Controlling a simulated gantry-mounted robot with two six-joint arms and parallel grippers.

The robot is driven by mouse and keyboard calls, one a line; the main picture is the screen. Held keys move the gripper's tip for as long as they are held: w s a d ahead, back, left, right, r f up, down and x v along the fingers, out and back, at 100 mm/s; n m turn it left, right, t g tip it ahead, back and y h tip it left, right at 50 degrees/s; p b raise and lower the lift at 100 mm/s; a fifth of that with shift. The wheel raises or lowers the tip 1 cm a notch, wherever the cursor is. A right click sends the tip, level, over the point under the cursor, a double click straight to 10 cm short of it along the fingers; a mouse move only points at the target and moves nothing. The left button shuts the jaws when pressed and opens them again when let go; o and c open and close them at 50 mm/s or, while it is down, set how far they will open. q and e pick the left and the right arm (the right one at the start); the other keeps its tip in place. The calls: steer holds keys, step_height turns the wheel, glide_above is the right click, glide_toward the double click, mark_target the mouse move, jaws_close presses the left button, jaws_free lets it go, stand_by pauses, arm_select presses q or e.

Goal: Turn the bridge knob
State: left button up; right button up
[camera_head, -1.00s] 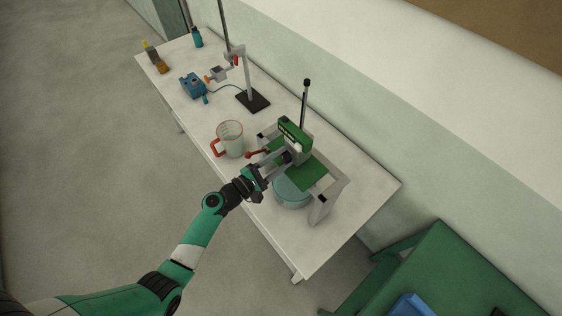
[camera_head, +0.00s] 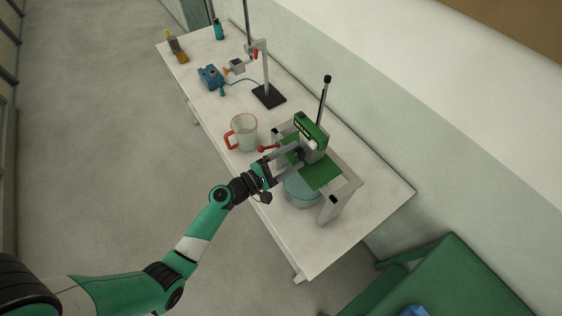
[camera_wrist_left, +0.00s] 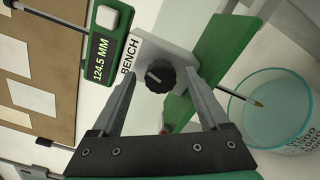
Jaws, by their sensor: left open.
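The bridge knob (camera_wrist_left: 160,78) is a round black knob with a pale pointer line, on a light grey plate marked BENCH. A green display (camera_wrist_left: 103,58) beside it reads 124.5 MM. In the head view the green-topped bridge instrument (camera_head: 311,132) stands on the white table. My left gripper (camera_head: 293,158) reaches it from the left. In the left wrist view its open fingers (camera_wrist_left: 163,88) lie on either side of the knob; I cannot tell whether they touch it. My right gripper is not in view.
A clear basin (camera_wrist_left: 275,105) of teal liquid sits under the grey bridge frame. A red-handled jug (camera_head: 245,133) stands beside the bridge. A stand with a black base (camera_head: 269,95) and a blue device (camera_head: 211,78) are farther back. The table's near right corner is clear.

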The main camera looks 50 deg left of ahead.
arm_select(q)
steer(key=s, duration=1.1)
steer(key=shift+a+b, duration=0.35)
steer(key=shift+a, duration=0.05)
steer(key=shift+w+f, duration=0.1)
stand_by(1.0)
